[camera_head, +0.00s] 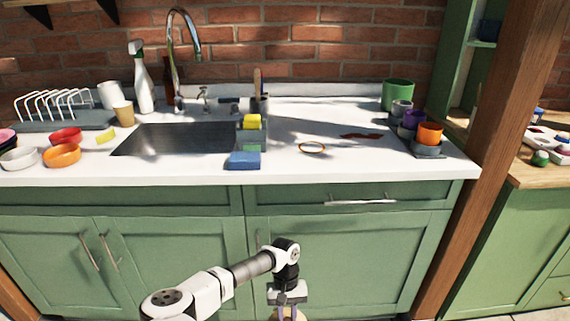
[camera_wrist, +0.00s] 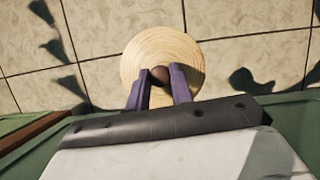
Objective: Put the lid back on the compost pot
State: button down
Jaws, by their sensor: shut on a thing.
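The lid (camera_wrist: 140,52) is a round, pale wooden disc with a dark brown knob (camera_wrist: 159,75). My gripper (camera_wrist: 160,80) is shut on the knob, with one purple finger on each side. The lid is held over the tiled floor in front of the green cabinets. In the head view my gripper (camera_head: 288,309) is low at the bottom edge, and only a sliver of the lid shows below it. A green pot (camera_head: 398,95) stands at the back right of the white counter; no label shows that it is the compost pot.
The counter (camera_head: 350,170) has free room around a thin brown-rimmed ring (camera_head: 312,148). Stacked small pots, one orange (camera_head: 430,134), stand in front of the green pot. A sink (camera_head: 180,138), a blue sponge (camera_head: 244,160) and bowls are to the left. A wooden post (camera_head: 495,130) is at right.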

jog(key=f, duration=0.1)
jog(key=f+m, duration=0.1)
jog(key=shift+w+a+f, duration=0.15)
jog(key=shift+a+f, duration=0.2)
jog(key=shift+f, duration=0.05)
jog(key=shift+r+p, duration=0.3)
jog(key=shift+r, duration=0.05)
jog(key=shift+s+f, duration=0.15)
jog(key=shift+s, duration=0.05)
jog(key=s+f, duration=0.4)
jog(key=f, duration=0.1)
